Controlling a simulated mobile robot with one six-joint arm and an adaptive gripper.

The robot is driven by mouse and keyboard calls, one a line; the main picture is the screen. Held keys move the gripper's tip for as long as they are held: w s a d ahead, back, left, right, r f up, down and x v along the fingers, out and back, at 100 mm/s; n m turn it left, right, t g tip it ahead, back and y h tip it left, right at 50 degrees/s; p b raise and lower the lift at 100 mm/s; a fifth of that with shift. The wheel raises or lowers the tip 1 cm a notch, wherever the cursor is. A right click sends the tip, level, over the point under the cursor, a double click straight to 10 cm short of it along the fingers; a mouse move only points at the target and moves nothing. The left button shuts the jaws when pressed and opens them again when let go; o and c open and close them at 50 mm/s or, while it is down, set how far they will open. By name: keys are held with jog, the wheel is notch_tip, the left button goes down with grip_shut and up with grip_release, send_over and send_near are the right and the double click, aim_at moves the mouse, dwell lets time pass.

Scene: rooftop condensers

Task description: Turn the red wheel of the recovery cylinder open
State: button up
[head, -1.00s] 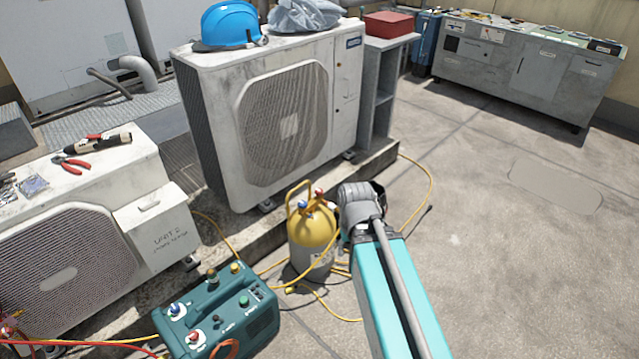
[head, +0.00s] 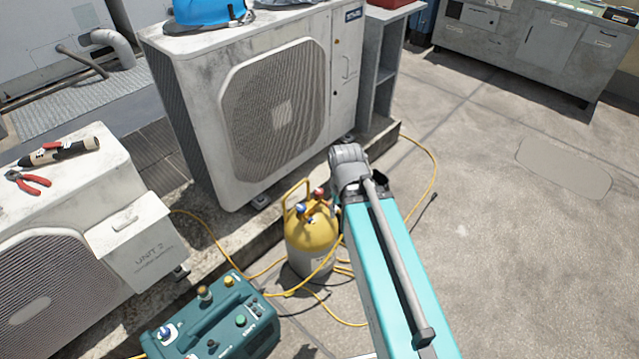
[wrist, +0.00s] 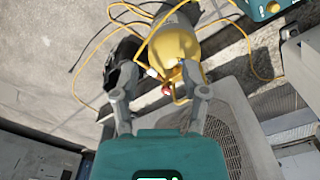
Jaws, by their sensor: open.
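The recovery cylinder is yellow on top and grey-white below (head: 312,238); it stands upright on the roof floor in the head view. Its red wheel (head: 318,193) and blue wheel (head: 301,209) sit on top beside the yellow handle (head: 288,196). In the wrist view the yellow cylinder (wrist: 178,42) is at the top centre, and the red wheel (wrist: 166,89) shows between the two fingers of my gripper (wrist: 154,82). The fingers are spread and hold nothing. I cannot tell how close they are to the wheel. My arm mostly hides my gripper in the head view.
A large condenser (head: 225,110) stands behind the cylinder. A smaller unit (head: 60,215) is at left. A teal recovery machine (head: 215,322) sits front left. Yellow hoses (head: 340,318) loop around the cylinder. The floor at right (head: 520,250) is clear.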

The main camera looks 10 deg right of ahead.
jog(key=shift+w+a, duration=0.1)
jog(key=shift+w, duration=0.25)
jog(key=o, duration=0.4)
jog(key=shift+w, duration=0.1)
jog(key=m+b, duration=1)
jog(key=m, duration=0.9)
send_over(319, 191)
jog(key=shift+f, duration=5)
jog(key=shift+f, duration=0.15)
notch_tip(319, 191, down, 14)
jog(key=b, duration=1.4)
jog(key=shift+r, duration=0.25)
